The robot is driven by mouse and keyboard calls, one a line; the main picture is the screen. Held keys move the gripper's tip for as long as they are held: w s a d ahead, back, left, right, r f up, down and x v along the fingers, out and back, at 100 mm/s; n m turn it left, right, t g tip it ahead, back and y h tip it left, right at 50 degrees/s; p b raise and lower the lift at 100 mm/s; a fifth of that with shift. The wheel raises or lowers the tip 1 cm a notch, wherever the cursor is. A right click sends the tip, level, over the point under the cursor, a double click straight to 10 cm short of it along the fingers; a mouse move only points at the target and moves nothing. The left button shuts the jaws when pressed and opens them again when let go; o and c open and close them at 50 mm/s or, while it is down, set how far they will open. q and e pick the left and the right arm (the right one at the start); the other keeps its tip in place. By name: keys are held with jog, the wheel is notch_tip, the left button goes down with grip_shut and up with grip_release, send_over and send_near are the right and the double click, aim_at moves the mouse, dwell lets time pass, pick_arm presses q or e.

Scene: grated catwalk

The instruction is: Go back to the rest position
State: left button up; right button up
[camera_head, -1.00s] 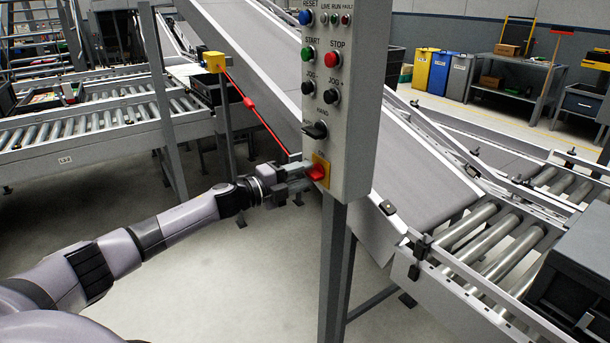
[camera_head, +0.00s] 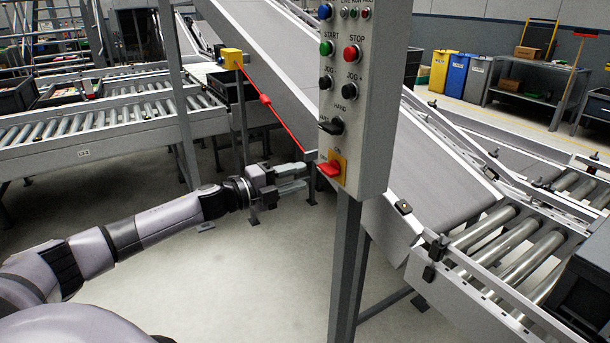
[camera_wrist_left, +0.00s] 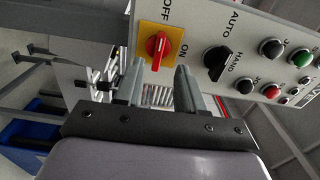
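My left gripper (camera_head: 303,178) is open and empty, just left of the grey control box (camera_head: 372,80). My right gripper is not in view.
The box stands on a grey post (camera_head: 346,265). A sloping belt conveyor (camera_head: 425,150) runs behind it. Roller conveyors lie at left (camera_head: 110,120) and right (camera_head: 500,250). A red pull cord (camera_head: 272,112) hangs above my gripper. The floor below the arm is clear.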

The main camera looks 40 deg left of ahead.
pick_arm(q)
jog(key=shift+f, duration=0.1)
jog(key=s+d+f+n+y, duration=0.1)
jog(key=s+d+f+n, duration=0.4)
jog(key=d+f, duration=0.55)
jog(key=s+d+f+n+g+y, duration=0.1)
jog(key=s+d+f+n+g, duration=0.1)
jog(key=s+d+f+n, duration=0.2)
jog(key=s+d+f+n+g+y, duration=0.1)
jog(key=s+d+f+n+g, duration=0.1)
jog(key=s+f+n, duration=0.4)
jog(key=s+d+f+n+g+y, duration=0.1)
jog(key=s+d+f+n, duration=0.3)
jog(key=s+f, duration=0.4)
jog(key=s+d+g, duration=0.1)
jog(key=s, duration=0.3)
jog(key=shift+s+d+n+y, duration=0.35)
jog(key=shift+n+y, duration=0.05)
